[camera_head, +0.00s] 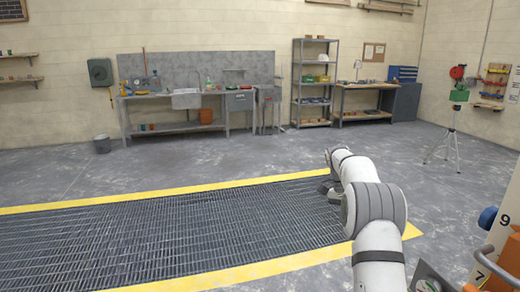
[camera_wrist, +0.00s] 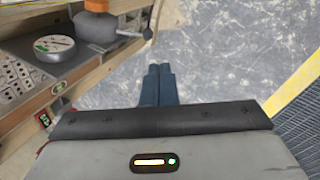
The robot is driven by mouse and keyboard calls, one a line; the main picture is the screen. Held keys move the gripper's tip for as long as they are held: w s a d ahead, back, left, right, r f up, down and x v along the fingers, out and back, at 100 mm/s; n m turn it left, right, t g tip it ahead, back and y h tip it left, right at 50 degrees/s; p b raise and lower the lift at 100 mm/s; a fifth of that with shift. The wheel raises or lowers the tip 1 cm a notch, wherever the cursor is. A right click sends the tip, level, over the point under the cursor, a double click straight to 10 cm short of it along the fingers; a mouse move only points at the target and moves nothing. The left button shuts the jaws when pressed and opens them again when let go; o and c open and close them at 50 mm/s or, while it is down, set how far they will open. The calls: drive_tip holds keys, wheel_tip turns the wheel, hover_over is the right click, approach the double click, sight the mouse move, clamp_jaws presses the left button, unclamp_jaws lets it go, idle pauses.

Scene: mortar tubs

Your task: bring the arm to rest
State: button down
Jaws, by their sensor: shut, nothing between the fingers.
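My arm (camera_head: 375,215) reaches forward from the bottom right in the head view and bends at its far joint above the floor grating. In the wrist view my gripper (camera_wrist: 159,70) shows two blue fingers side by side, shut with nothing between them. Bare grey floor lies beyond the fingertips. In the head view the fingers cannot be made out behind the arm.
A wood-edged surface with a round grey device (camera_wrist: 55,47) lies left of my fingers. A floor grating (camera_head: 170,235) has yellow borders. A white panel with numbers (camera_head: 508,215) stands at right. A workbench (camera_head: 185,97) and shelving (camera_head: 312,100) line the back wall.

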drive_tip(key=s+a+r+n+t, duration=0.1)
drive_tip(key=s+a+r+n, duration=0.15)
drive_tip(key=s, duration=0.35)
drive_tip(key=s+a+r+n+t+y, duration=0.1)
drive_tip(key=s+a+r+n, duration=0.1)
drive_tip(key=s+a+r, duration=0.3)
drive_tip(key=s+a+r+n+t, duration=0.1)
drive_tip(key=s+r+n, duration=0.1)
drive_tip(key=s, duration=0.4)
drive_tip(key=s+a+f+n+t, duration=0.1)
drive_tip(key=s+a+f+n, duration=0.1)
drive_tip(key=s, duration=0.8)
drive_tip(key=s+a+f+n+t+y, duration=0.1)
drive_tip(key=s+a+f+n+t, duration=0.1)
drive_tip(key=s, duration=0.8)
drive_tip(key=shift+a+f, duration=0.6)
drive_tip(key=shift+a, duration=0.25)
